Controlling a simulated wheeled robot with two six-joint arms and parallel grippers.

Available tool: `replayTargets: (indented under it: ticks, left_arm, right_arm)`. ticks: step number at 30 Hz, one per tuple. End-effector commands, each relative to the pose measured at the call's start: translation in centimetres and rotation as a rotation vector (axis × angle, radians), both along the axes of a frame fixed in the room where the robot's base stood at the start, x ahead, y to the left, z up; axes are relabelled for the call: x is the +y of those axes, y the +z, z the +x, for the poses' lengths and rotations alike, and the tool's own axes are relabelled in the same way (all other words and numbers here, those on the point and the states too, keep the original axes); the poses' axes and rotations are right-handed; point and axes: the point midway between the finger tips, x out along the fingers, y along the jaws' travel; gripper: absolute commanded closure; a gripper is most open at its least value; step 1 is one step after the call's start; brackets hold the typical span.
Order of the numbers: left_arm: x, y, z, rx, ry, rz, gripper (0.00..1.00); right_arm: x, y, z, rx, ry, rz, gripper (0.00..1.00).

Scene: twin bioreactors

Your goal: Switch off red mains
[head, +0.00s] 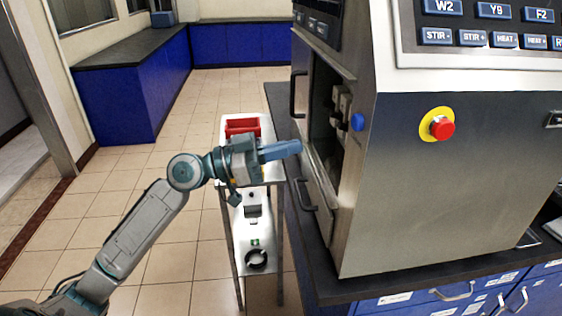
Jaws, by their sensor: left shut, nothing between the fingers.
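A red round knob or button on a yellow disc (441,127) is on the front panel of the large steel bioreactor cabinet (450,200). A small blue round knob (357,122) is on the same cabinet, near its left edge. I cannot tell from this view which control is the mains switch or how it is set. My left gripper (297,148) is shut and empty. In the picture its tips are left of the blue knob, by the cabinet's open left side, apart from both knobs. My right gripper is out of view.
A narrow white trolley (238,225) with a red bin (241,126) stands below my left gripper. The dark worktop (345,290) carries the cabinet. A keypad panel (490,38) is above. Blue cabinets (130,95) are at the back left. Tiled floor lies free at left.

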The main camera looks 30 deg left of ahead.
Motion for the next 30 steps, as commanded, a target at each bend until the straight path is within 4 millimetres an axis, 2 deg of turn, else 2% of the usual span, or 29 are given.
replayTargets:
  ticks: [3, 7, 26, 29, 30]
  left_arm:
    - [0.5, -0.7, -0.4, 0.001, 0.0, 0.002, 1.0]
    - [0.8, -0.8, -0.6, 0.002, 0.0, 0.001, 1.0]
    - [0.9, -0.9, -0.5, 0.004, 0.003, -0.001, 1.0]
    - [1.6, -2.3, 0.7, 0.029, 0.038, -0.004, 1.0]
    - [2.2, -3.4, 1.6, 0.05, 0.066, -0.006, 1.0]
  right_arm:
    - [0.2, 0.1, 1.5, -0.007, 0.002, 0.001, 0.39]
    - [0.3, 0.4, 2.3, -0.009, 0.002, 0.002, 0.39]
    - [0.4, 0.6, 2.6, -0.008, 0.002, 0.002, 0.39]
    - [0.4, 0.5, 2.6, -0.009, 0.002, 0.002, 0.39]
    - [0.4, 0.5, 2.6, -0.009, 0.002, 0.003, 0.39]
